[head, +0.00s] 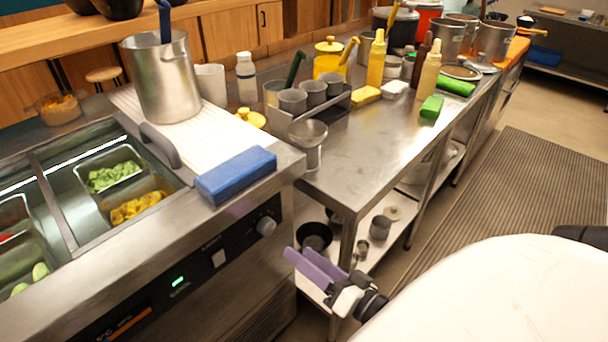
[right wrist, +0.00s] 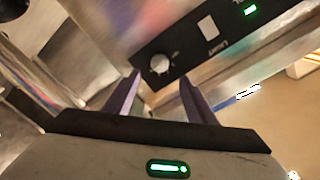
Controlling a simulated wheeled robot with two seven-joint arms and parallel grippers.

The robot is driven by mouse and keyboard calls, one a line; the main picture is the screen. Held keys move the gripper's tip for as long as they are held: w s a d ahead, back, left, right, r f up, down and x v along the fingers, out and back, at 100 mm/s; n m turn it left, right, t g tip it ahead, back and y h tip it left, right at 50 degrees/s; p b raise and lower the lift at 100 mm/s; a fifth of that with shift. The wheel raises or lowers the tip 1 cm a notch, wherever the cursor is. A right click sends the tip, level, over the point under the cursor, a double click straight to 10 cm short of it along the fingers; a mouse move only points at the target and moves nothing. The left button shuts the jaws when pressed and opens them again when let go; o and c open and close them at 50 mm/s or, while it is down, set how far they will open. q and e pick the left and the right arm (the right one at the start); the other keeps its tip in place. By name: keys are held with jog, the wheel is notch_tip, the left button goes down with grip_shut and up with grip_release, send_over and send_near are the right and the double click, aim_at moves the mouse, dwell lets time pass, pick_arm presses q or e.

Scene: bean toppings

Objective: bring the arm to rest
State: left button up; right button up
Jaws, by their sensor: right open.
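My right gripper (head: 303,266) is low in front of the counter, near the corner between the refrigerated prep unit and the steel table. Its two purple fingers are apart with nothing between them. In the right wrist view the open fingers (right wrist: 158,97) point toward the prep unit's control panel (right wrist: 200,40) with its round knob (right wrist: 160,64). My left gripper does not show in either view.
The prep unit (head: 235,215) holds trays of green and yellow toppings. A blue sponge (head: 236,176) lies at its edge, and a steel pot (head: 163,80) stands behind. The steel table (head: 365,140) carries bottles and cups. A striped mat (head: 510,190) covers open floor at right.

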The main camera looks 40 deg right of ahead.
jog(key=shift+a, duration=0.1)
jog(key=s+a+f+n+g, duration=0.4)
jog(key=a+f+n, duration=0.1)
jog(key=a+f, duration=0.2)
jog(key=s+a+f+n+g+y, duration=0.1)
jog(key=s+a+f+n+g, duration=0.4)
jog(key=a+f, duration=0.2)
jog(key=shift+s+a+f, duration=0.2)
jog(key=shift+f, duration=0.3)
